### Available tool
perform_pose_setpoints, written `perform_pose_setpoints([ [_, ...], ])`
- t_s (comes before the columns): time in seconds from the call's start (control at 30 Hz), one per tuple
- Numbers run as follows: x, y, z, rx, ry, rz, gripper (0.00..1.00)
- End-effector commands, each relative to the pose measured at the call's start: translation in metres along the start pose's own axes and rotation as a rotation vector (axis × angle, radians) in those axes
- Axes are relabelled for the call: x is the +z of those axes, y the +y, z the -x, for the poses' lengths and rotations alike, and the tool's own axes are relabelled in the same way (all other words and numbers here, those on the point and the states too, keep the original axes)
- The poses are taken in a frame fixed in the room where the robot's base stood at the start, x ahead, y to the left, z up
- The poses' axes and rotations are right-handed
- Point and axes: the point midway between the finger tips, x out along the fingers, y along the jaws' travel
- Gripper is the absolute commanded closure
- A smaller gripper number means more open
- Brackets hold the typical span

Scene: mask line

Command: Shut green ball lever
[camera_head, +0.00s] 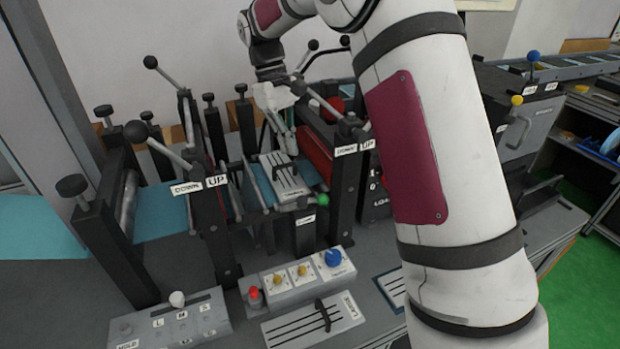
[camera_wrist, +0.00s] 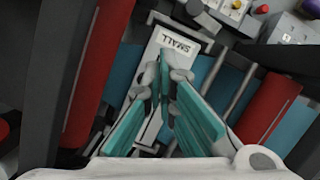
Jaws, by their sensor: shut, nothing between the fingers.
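The green ball lever (camera_head: 323,199) shows its small green ball in the head view, at the front of the machine's middle section, just above a labelled black block. My gripper (camera_head: 291,152) is up and to the left of the ball, pointing down over a white slotted plate (camera_head: 268,161). I cannot make out the green ball in the wrist view.
Black posts with UP and DOWN labels (camera_head: 217,181) and ball-ended levers (camera_head: 136,131) stand left of my gripper. Red rollers (camera_wrist: 268,108) flank it. A button box (camera_head: 302,277) and a slotted panel (camera_head: 313,322) lie in front. My arm covers the right middle.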

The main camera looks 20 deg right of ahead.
Motion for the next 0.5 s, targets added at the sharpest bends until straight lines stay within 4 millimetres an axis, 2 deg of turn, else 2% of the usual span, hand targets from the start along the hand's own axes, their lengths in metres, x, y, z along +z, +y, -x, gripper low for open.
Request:
perform_pose_setpoints([
  [0.3, 0.003, 0.000, -0.063, -0.002, -0.006, 0.001, 1.00],
  [0.5, 0.026, -0.001, -0.077, -0.001, -0.001, 0.000, 1.00],
])
